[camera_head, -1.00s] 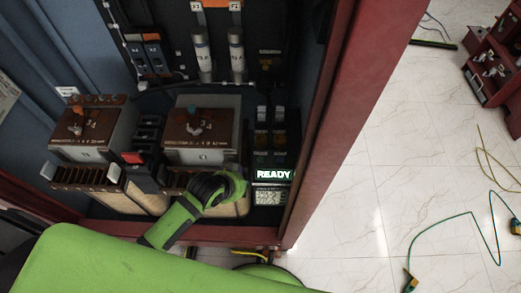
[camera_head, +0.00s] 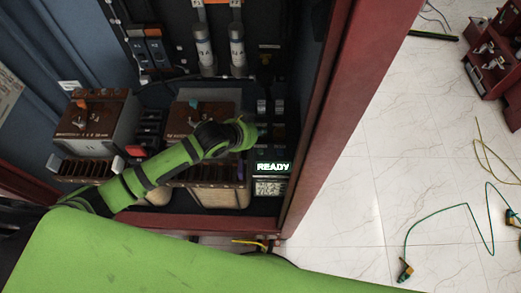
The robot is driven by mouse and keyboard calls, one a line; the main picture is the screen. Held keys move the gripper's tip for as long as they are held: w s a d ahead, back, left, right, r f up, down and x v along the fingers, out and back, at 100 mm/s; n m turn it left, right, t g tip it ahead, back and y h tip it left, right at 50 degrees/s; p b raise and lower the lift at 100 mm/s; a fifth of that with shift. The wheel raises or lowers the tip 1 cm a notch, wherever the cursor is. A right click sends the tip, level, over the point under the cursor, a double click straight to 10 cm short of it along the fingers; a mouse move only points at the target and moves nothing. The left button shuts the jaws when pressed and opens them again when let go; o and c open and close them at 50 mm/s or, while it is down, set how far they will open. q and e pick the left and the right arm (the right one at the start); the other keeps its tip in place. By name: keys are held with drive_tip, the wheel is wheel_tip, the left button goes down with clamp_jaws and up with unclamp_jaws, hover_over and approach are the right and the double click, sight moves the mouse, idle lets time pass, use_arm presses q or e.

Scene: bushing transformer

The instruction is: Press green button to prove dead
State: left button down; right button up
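A small device with a lit green-white READY sign (camera_head: 272,167) and a grey screen (camera_head: 270,188) below it sits at the lower right inside the cabinet. Dark modules (camera_head: 270,128) stand just above the sign. I cannot make out a green button; it is too small or hidden. My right gripper is not in view.
The red cabinet frame (camera_head: 335,125) bounds the right side. Two cylindrical fuses (camera_head: 238,50) are above. Cables (camera_head: 490,230) lie on the open white floor at right.

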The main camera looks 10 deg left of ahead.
use_arm(q)
drive_tip(key=b, duration=0.8)
hover_over(259, 153)
wheel_tip(259, 153, down, 8)
drive_tip(key=shift+a+r, duration=0.1)
drive_tip(key=shift+f, duration=0.45)
drive_tip(key=shift+f, duration=0.2)
idle(0.4)
drive_tip(key=shift+f+b, duration=0.25)
drive_tip(key=shift+b, duration=0.05)
drive_tip(key=shift+f, duration=0.5)
idle(0.6)
drive_tip(key=shift+r, duration=0.1)
drive_tip(key=shift+r+p, duration=0.8)
drive_tip(key=shift+p, duration=0.05)
drive_tip(key=shift+r, duration=0.1)
